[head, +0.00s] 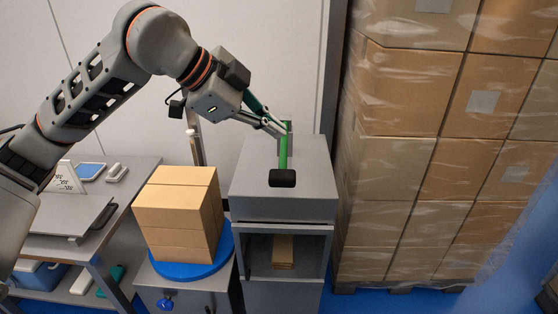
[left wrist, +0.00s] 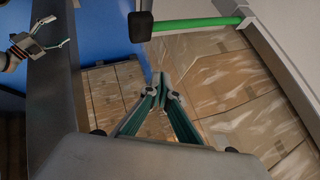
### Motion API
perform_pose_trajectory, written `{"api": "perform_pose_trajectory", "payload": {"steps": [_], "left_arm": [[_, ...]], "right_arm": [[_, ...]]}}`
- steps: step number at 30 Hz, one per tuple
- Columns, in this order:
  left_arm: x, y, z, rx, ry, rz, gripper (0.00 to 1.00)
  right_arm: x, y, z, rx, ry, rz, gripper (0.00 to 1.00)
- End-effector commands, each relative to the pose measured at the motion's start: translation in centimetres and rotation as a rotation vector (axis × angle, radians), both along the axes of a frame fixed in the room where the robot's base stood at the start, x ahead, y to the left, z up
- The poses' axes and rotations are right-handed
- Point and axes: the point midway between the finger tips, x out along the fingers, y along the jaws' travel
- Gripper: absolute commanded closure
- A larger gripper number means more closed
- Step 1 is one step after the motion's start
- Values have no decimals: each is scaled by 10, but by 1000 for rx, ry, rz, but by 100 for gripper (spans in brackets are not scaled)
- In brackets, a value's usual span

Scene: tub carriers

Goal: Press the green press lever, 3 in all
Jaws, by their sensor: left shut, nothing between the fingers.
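The green press lever (head: 283,155) sticks out toward me from a bracket on the grey press cabinet (head: 250,207) and ends in a black grip (head: 283,178). My left gripper (head: 283,130) is shut and empty by the lever's bracket end. The left wrist view shows the shut fingertips (left wrist: 162,78) apart from the green rod (left wrist: 195,24) and its black grip (left wrist: 141,27) in the picture. I cannot tell whether they touch. My right gripper (left wrist: 58,32) shows small at the upper left of that view, its fingers apart and empty.
A stack of cartons (head: 178,210) stands on a blue turntable (head: 190,271) left of the press. A tall wrapped carton pallet (head: 410,150) stands close on the right. A grey bench (head: 122,180) is at the left. A small carton (head: 283,252) sits in the press cabinet's opening.

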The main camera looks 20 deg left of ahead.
Motion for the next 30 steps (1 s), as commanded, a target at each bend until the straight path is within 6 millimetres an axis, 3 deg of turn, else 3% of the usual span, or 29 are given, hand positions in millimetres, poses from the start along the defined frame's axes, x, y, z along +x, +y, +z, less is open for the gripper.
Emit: {"api": "perform_pose_trajectory", "payload": {"steps": [3, 17, 23, 30], "left_arm": [[6, -9, 12, 30, -33, 8, 100], [8, -12, 10, 39, -43, 12, 100], [8, -11, 1, 39, -43, 12, 100], [8, -11, -25, 39, -41, 13, 100]], "right_arm": [[-2, 0, 7, 1, 6, 0, 29], [-6, 0, -1, -2, 20, 1, 29], [-5, 1, -1, 0, 14, 2, 29], [-4, 1, -10, 2, 11, 0, 29]]}}
